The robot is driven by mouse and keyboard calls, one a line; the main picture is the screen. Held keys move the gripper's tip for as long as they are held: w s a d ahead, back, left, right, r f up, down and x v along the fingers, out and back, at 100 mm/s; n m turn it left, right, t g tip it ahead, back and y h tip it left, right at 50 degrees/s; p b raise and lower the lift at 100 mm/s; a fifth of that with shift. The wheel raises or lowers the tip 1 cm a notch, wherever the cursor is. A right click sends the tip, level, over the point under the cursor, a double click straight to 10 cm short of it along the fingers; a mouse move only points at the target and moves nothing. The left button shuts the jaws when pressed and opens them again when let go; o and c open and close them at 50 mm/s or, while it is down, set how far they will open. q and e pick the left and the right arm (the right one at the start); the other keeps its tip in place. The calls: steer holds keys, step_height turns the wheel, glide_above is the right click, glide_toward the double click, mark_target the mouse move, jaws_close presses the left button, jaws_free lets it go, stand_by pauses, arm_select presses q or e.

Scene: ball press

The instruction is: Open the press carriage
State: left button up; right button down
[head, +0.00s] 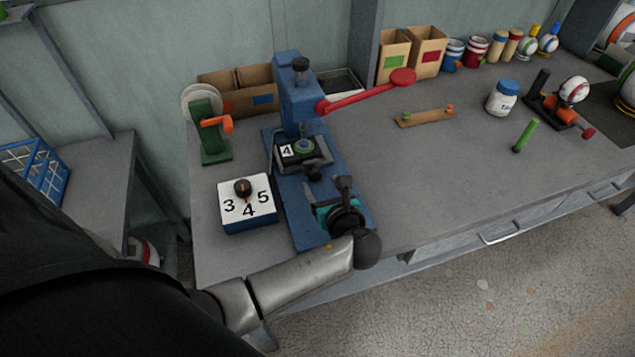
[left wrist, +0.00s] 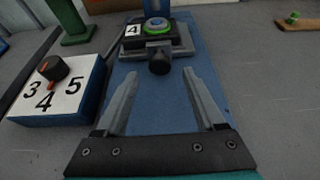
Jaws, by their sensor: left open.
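The blue press (head: 299,95) stands on the workbench, with a long red lever (head: 365,93) reaching out to the right. Its dark carriage (head: 318,158) sits on the blue base below the press head. It carries a "4" label and a green-ringed round die (head: 304,146). A black knob (head: 315,173) sticks out from the carriage front; it also shows in the left wrist view (left wrist: 160,62). My left gripper (head: 343,186) is open and empty over the front of the blue base, its fingertips (left wrist: 160,76) pointing at the knob, apart from it. My right gripper is not in view.
A selector box (head: 247,202) marked 3, 4, 5 stands left of the base, its dial near 4. A green stand (head: 214,140) is behind it. A wooden strip (head: 426,118) and a white jar (head: 502,98) lie to the right.

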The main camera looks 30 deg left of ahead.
mark_target(316, 178)
arm_select(q)
steer(key=shift+b+x, duration=0.35)
steer(key=shift+x, duration=1.45)
steer(key=shift+d, duration=0.1)
jaws_close()
steer(key=shift+s, duration=0.1)
